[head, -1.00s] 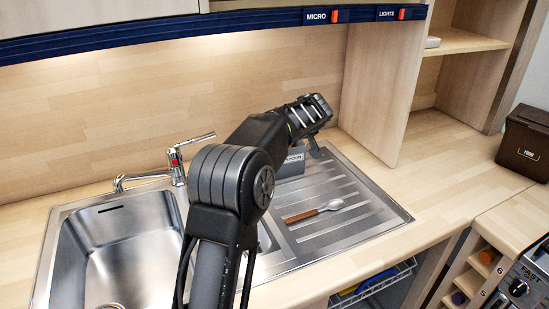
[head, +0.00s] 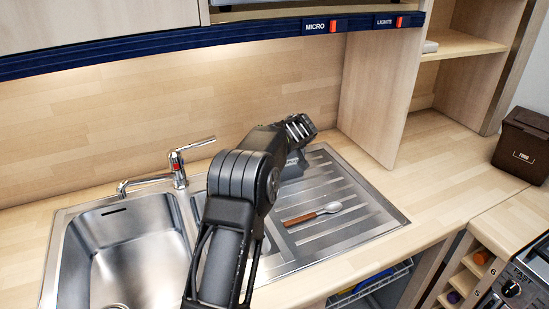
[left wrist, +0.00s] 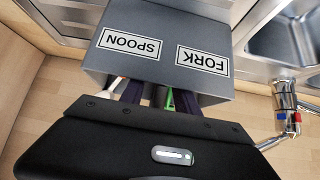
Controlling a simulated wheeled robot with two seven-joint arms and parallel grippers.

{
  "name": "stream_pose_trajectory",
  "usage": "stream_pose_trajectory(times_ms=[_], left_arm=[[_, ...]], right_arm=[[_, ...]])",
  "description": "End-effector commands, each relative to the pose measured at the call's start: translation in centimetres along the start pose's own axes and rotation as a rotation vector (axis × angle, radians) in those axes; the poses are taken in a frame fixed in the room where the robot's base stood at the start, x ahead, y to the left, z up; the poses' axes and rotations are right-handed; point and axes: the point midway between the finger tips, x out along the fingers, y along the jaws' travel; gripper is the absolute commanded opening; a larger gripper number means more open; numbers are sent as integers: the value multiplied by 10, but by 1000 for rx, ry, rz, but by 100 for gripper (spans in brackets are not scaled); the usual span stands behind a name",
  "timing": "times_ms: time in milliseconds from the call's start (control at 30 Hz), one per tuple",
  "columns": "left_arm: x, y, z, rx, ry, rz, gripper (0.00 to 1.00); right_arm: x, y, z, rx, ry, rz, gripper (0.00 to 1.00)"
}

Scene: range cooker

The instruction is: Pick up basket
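The basket is a grey cutlery box (left wrist: 160,40) with white SPOON and FORK labels, large in the left wrist view. In the head view a small part of the basket (head: 292,172) shows behind my arm, at the back of the drainer. My left gripper (head: 299,150) is right over the basket. In the left wrist view its black body covers the near side of the basket, and dark upright shapes show between them. Whether the fingers touch or grip the basket is hidden. My right gripper is not in view.
A spoon with a brown handle (head: 312,215) lies on the steel drainer (head: 345,235). The sink bowl (head: 125,250) and tap (head: 178,168) are to the left. A wooden panel (head: 375,95) stands behind the drainer. A brown FOOD box (head: 523,145) is far right.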

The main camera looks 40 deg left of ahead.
Motion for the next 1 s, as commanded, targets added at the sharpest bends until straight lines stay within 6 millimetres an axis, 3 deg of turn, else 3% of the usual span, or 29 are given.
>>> stream_pose_trajectory(times_ms=[600, 1000], left_arm=[[1, 0, 0, 0, 1, 1, 37], [1, 0, 0, 0, 1, 1, 4]], right_arm=[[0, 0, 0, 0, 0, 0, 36], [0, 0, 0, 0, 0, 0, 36]])
